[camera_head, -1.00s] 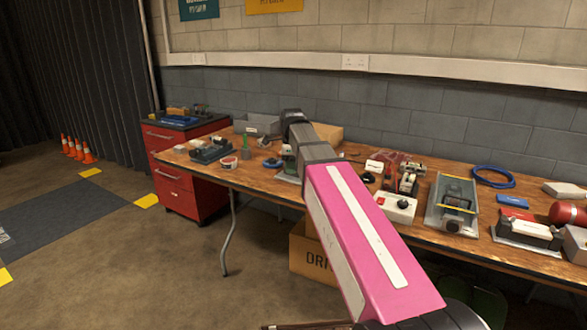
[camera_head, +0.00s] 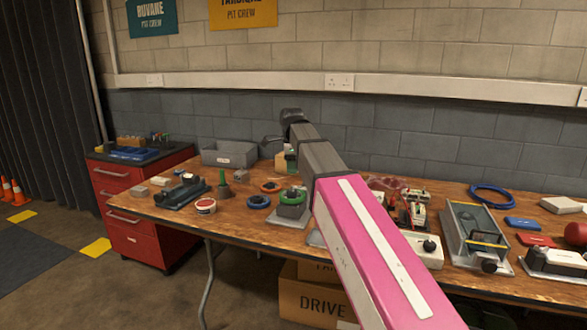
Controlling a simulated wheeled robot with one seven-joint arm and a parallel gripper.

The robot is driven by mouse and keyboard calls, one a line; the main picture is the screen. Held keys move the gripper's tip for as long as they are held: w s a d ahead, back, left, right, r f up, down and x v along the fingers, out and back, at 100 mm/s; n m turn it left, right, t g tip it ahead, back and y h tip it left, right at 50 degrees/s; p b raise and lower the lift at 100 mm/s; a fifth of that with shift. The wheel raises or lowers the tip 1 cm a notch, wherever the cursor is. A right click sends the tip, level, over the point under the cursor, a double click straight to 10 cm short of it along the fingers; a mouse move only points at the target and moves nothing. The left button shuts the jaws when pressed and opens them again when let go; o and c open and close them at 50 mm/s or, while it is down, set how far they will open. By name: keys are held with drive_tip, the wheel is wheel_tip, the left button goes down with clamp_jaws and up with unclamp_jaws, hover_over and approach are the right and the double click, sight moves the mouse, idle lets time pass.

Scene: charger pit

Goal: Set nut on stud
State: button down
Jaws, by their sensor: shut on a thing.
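My pink and grey arm reaches from the lower right toward the back of the bench and ends in a dark wrist. The fingers of my gripper, and anything in them, are hidden behind the arm. I cannot pick out the nut. I cannot make out the stud for certain either. Just left of the arm stands a grey block with a green ring on top (camera_head: 291,198). To its left lie an orange ring (camera_head: 270,186) and a blue ring (camera_head: 258,202). A small white and green thing beside the forearm is too small to name.
The wooden bench (camera_head: 235,228) also holds a grey bin (camera_head: 229,154), a green cone (camera_head: 225,190), a tape roll (camera_head: 205,206) and a dark fixture (camera_head: 183,191). Right of the arm are a clear-sided box (camera_head: 474,230) and a blue cable coil (camera_head: 492,194). A red drawer cabinet (camera_head: 135,212) stands left.

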drive_tip(key=shift+f, duration=2.05)
drive_tip(key=shift+f, duration=1.35)
drive_tip(key=c, duration=0.9)
unclamp_jaws()
wheel_tip(320, 180, up, 11)
drive_tip(key=shift+f, duration=0.1)
